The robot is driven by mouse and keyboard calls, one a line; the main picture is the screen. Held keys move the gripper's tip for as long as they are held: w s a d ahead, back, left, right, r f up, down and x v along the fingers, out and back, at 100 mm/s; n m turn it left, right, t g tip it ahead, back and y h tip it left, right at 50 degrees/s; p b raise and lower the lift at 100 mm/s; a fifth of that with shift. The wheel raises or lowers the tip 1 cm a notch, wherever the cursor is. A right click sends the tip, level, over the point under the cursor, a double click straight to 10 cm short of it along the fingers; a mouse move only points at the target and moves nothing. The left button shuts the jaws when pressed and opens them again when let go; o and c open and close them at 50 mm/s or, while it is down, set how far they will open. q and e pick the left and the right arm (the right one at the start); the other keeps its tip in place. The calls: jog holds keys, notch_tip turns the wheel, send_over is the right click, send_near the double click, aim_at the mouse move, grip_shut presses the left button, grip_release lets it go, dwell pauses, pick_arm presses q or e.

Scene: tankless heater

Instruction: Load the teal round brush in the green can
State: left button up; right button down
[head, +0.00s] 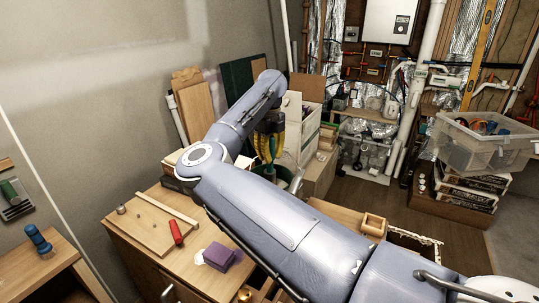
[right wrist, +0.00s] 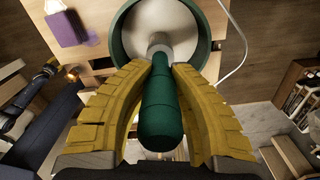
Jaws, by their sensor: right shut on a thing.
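The teal round brush (right wrist: 160,105) is between the yellow fingers of my right gripper (right wrist: 160,66), which is shut on its handle. Its pale ferrule points toward the open green can (right wrist: 125,50), which has a light inside. In the right wrist view the brush end overlaps the can's mouth; I cannot tell how deep it is. In the head view my right gripper (head: 268,142) points down above the can (head: 284,173), which my arm partly hides. A dark gripper-like shape at the left of the right wrist view may be my left gripper; its fingers are unclear.
A purple block (head: 220,257), a red-handled tool (head: 176,232) and a wooden board (head: 155,222) lie on the bench left of my right arm. A white box (head: 302,125) stands behind the can. A clear bin (head: 480,145) is at the right.

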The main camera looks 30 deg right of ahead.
aim_at(270, 174)
jog(key=shift+f, duration=4)
